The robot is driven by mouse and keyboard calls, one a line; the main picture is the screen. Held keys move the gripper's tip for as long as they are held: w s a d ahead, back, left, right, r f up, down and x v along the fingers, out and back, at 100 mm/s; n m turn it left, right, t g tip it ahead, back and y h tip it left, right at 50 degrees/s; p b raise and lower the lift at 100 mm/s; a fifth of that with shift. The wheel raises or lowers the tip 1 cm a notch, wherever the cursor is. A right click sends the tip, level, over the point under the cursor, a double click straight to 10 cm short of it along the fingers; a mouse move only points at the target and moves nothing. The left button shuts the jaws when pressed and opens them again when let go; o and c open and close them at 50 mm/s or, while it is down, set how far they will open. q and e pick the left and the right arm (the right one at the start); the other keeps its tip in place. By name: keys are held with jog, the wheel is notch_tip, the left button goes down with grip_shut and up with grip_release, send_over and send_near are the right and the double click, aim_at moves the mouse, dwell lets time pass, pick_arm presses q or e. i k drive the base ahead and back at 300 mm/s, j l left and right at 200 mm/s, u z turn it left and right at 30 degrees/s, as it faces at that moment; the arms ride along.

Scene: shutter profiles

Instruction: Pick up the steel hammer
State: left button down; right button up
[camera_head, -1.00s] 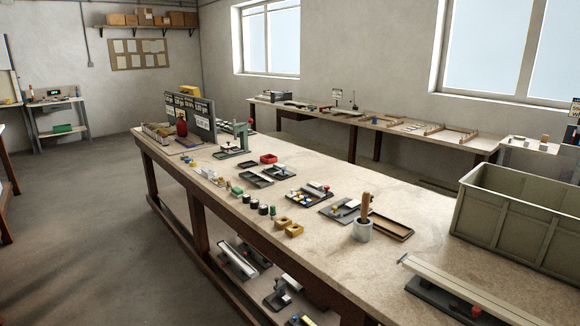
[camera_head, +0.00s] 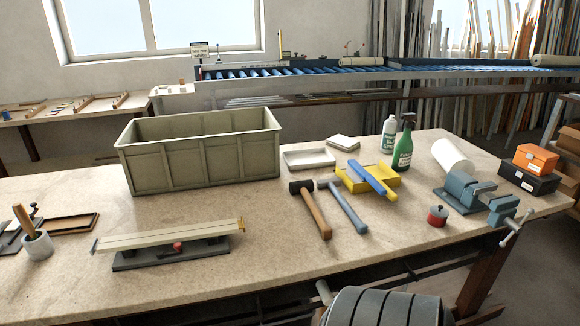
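Two hammers lie side by side on the workbench (camera_head: 270,230), right of its middle. The one with a blue-grey handle (camera_head: 349,210) has a grey metal-looking head (camera_head: 328,183) at its far end; this looks like the steel hammer. Left of it lies a hammer with a black head and a wooden handle (camera_head: 315,213). The two heads are very close; I cannot tell if they touch. Neither of my grippers is in view.
A large green-grey crate (camera_head: 205,160) stands left of the hammers. A yellow box (camera_head: 360,182) with a blue tool on it lies right behind them. Bench top in front of the hammers is clear.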

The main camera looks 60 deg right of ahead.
aim_at(331, 184)
jog(key=z, duration=2.5)
